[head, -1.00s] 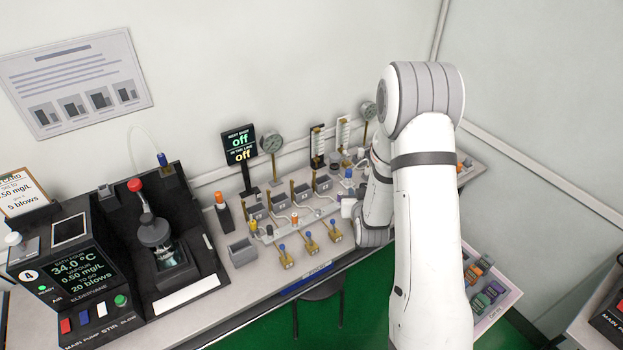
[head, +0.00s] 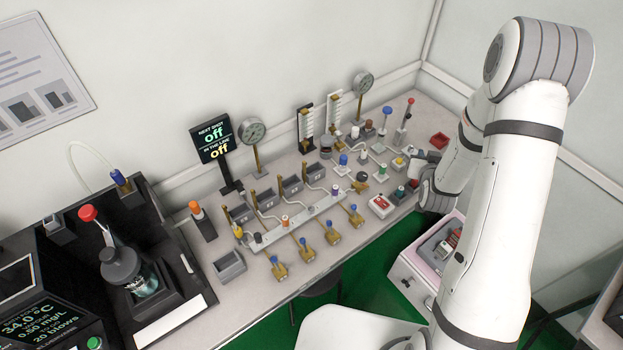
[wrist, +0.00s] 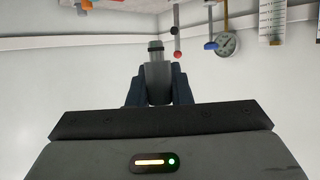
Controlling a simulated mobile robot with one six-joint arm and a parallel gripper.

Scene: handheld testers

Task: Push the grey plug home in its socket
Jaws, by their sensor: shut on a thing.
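My gripper (wrist: 157,90) is shut on a grey cylindrical piece, which I take to be the grey plug (wrist: 156,74). The plug sticks out past the dark fingers and has a dark band and a greenish end. In the head view my gripper (head: 424,158) is over the right part of the bench, partly hidden by my own wrist. The plug is too small there to make out clearly. I cannot tell which fitting is its socket, and no contact between plug and socket shows.
The bench (head: 232,302) carries a pale rail (head: 296,222) with coloured stoppers and brass valves in front. Close to my gripper are a red tray (head: 439,140), a red-and-white box (head: 381,206) and small coloured fittings. Two gauges (head: 252,131) stand at the back.

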